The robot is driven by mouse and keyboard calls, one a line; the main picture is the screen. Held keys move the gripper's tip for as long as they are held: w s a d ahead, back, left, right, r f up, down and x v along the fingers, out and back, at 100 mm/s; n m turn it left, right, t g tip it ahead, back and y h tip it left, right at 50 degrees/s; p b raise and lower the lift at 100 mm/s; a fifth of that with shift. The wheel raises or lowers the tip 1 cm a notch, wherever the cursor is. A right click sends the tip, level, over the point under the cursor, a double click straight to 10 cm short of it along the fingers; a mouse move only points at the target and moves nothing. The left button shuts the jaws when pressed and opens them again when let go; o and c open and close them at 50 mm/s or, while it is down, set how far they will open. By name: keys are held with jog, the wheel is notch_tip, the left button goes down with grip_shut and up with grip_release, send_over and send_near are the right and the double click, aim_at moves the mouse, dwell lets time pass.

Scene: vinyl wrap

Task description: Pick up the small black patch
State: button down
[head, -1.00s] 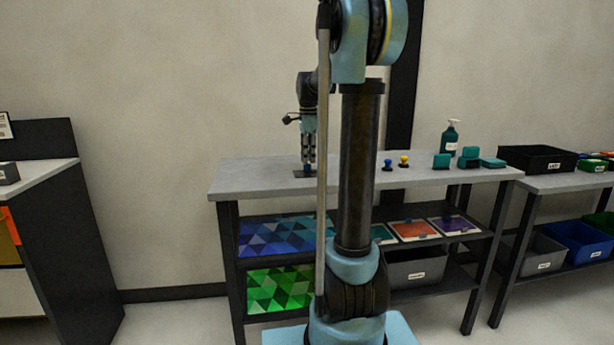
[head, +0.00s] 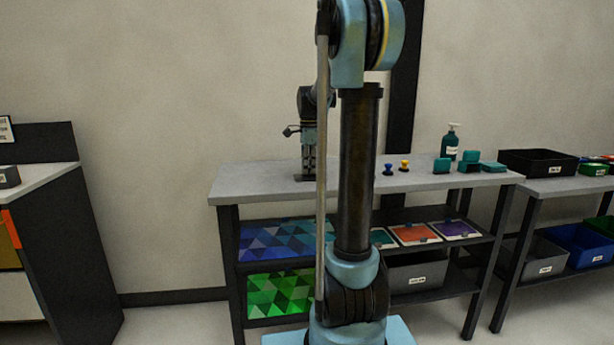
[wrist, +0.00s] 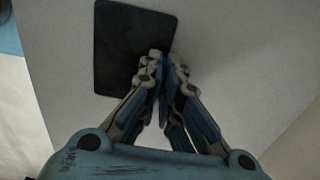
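The small black patch (wrist: 120,45) is a dark, rounded square in the wrist view, above the pale grey bench top. My gripper (wrist: 166,60) has its two fingers drawn together, with the tips over the patch's right side. The fingers hide the patch's lower right part. I cannot tell whether an edge of the patch is pinched between the tips. In the head view, my gripper (head: 308,172) points straight down, close to the left part of the bench top. The patch cannot be made out clearly there.
A black tray (head: 537,161) stands on the right-hand table. Coloured sheets lie on the shelf below.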

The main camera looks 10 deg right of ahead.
notch_tip(320, 180, up, 10)
dwell(0.6)
